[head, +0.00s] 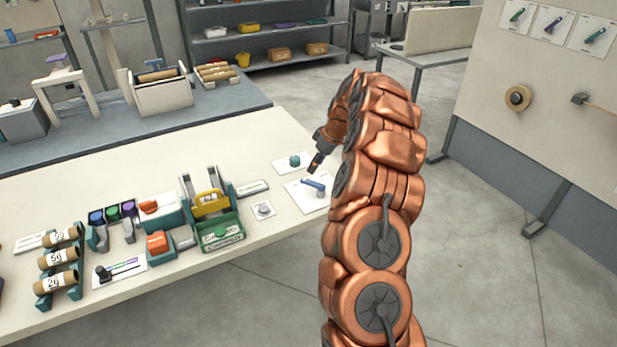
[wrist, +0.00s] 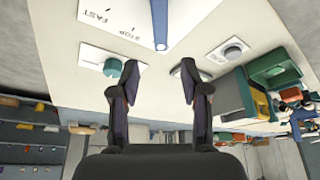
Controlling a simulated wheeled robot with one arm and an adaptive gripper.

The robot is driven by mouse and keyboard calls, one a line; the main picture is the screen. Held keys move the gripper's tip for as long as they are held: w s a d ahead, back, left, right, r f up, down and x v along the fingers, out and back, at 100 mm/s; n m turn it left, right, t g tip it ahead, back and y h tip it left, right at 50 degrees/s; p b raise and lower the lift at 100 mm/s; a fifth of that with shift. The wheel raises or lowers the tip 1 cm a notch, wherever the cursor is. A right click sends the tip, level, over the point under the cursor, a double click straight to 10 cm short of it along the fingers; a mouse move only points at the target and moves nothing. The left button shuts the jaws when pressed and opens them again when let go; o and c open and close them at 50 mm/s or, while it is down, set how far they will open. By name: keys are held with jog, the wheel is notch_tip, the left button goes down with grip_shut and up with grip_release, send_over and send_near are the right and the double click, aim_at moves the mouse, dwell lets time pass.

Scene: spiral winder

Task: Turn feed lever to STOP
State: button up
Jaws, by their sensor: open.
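The feed lever is a blue bar (head: 313,184) on a white plate (head: 322,203) near the table's right end. In the wrist view the lever (wrist: 160,22) runs from the top edge to a rounded end, with the printed words FAST and STOP on the plate (wrist: 105,14) to its left. The lever lies apart from the STOP mark, to its right. My gripper (head: 317,164) is above the table just beyond the lever in the head view. In the wrist view my gripper (wrist: 158,76) is open and empty, its fingertips short of the lever's end. The lever's pivot is out of the wrist view.
A teal knob (head: 294,160) on a small plate is close to my gripper. A grey round knob (head: 264,208) sits left of the lever plate. A green box (head: 215,233) and a yellow part (head: 210,203) stand further left. The table's right edge is close.

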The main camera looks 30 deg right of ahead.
aim_at(307, 180)
jog(key=shift+p+x, duration=1.45)
jog(key=shift+x, duration=2.3)
grip_shut()
